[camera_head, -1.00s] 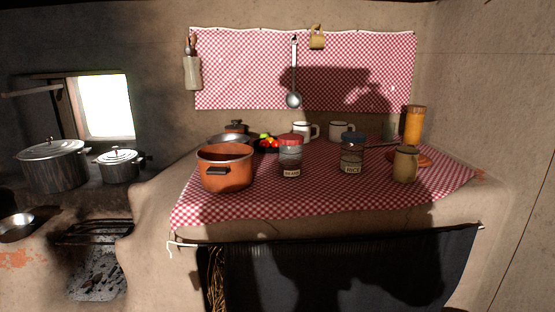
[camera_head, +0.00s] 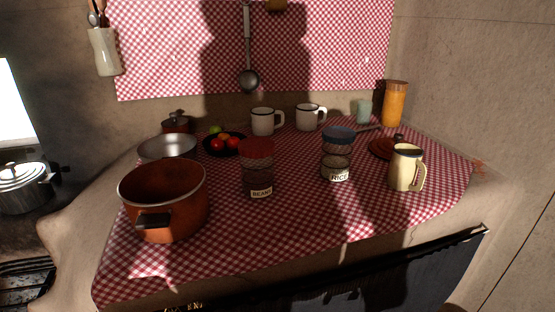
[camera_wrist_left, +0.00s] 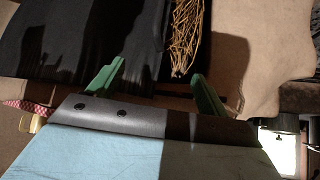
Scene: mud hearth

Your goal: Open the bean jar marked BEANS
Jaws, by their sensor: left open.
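The bean jar (camera_head: 258,172) stands upright on the checked cloth in the head view, with a red lid (camera_head: 257,148) on it and a label reading BEANS. A similar jar with a blue lid, labelled RICE (camera_head: 337,160), stands to its right. My left gripper (camera_wrist_left: 158,82) shows only in the left wrist view. Its two green fingers are apart with nothing between them. It is in front of the dark hanging cloth (camera_wrist_left: 90,40), away from the jar. My right gripper is in neither view.
An orange pot (camera_head: 165,200) stands close left of the bean jar. A fruit plate (camera_head: 222,146) and white mugs (camera_head: 264,121) are behind it. A cream jug (camera_head: 406,168) stands at the right. The cloth in front of the bean jar is clear.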

